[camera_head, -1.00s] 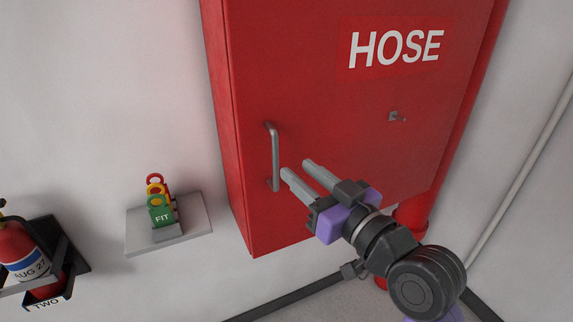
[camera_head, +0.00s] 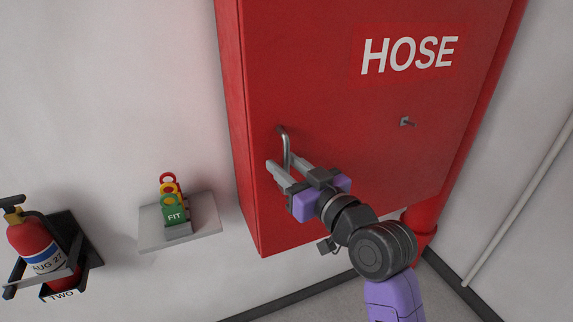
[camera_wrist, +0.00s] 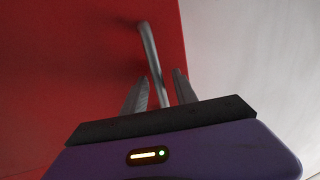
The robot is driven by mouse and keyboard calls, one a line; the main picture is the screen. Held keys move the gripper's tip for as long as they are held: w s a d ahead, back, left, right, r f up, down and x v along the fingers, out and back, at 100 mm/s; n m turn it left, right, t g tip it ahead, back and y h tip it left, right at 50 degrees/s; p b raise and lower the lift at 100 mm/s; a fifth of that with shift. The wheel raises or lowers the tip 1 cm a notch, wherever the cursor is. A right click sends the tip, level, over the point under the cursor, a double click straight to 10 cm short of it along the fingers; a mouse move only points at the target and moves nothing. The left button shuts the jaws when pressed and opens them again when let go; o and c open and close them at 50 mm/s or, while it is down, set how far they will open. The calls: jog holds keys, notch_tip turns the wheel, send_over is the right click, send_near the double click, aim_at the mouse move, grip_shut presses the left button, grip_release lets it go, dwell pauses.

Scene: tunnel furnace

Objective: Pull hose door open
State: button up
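The red hose door (camera_head: 330,90) is the front of a wall cabinet marked HOSE and looks shut. Its grey bar handle (camera_head: 283,142) stands upright near the door's left edge. My gripper (camera_head: 281,168) is at the handle's lower part, with one finger on each side of it. In the wrist view, the handle (camera_wrist: 149,52) runs down between the two spread fingers (camera_wrist: 158,88). A gap shows between the handle and the right finger. The left finger is close to the handle; contact is unclear. The handle's lower end is hidden by my gripper.
A small latch (camera_head: 407,122) sits on the door's right side. A wall shelf (camera_head: 150,228) with coloured tags (camera_head: 173,210) is left of the cabinet. A fire extinguisher (camera_head: 38,247) hangs farther left. A red pipe (camera_head: 484,110) runs along the cabinet's right.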

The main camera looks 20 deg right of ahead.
jog(key=shift+c, duration=0.4)
grip_shut()
dwell(0.9)
